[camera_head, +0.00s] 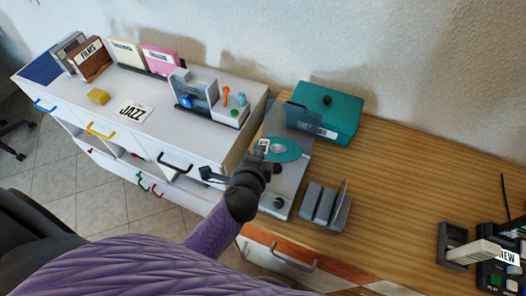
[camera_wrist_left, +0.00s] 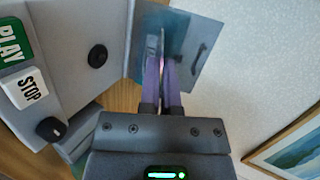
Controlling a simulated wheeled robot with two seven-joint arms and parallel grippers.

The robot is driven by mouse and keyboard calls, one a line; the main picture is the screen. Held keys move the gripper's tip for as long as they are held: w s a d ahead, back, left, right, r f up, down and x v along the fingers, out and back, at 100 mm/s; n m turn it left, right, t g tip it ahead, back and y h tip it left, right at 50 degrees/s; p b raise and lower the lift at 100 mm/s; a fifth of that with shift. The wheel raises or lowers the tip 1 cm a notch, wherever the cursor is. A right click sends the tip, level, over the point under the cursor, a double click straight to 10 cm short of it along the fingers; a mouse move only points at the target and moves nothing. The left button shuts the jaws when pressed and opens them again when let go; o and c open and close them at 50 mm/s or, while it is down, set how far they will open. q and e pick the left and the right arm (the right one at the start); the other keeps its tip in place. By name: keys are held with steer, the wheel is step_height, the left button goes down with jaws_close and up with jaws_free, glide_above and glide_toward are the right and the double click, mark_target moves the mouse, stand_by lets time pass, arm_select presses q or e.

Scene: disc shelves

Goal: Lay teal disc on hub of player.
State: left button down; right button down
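The teal disc (camera_head: 287,151), with a pale centre, lies roughly level over the grey player (camera_head: 295,178). My left gripper (camera_head: 266,160) is shut on its left edge. In the left wrist view, the disc (camera_wrist_left: 162,45) shows edge-on as a thin strip between the close fingers (camera_wrist_left: 163,80). There, the player's dark round hub (camera_wrist_left: 97,56) is bare and the disc is apart from it. The disc hides the hub in the head view. The player's bluish lid (camera_head: 303,116) stands open at the back. My right gripper is not in view.
A teal box (camera_head: 328,108) stands behind the player. A grey rack (camera_head: 326,204) stands at its right. A white cabinet (camera_head: 140,86) at the left carries boxes and small items. A device with a NEW label (camera_head: 507,256) is at far right. Wooden tabletop between is clear.

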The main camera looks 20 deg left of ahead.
arm_select(q)
steer(key=shift+s+r, duration=0.1)
step_height(320, 180, down, 6)
steer(key=b, duration=0.5)
steer(key=shift+p, duration=0.3)
stand_by(0.9)
steer(key=c, duration=0.8)
jaws_free()
steer(key=shift+o, duration=0.2)
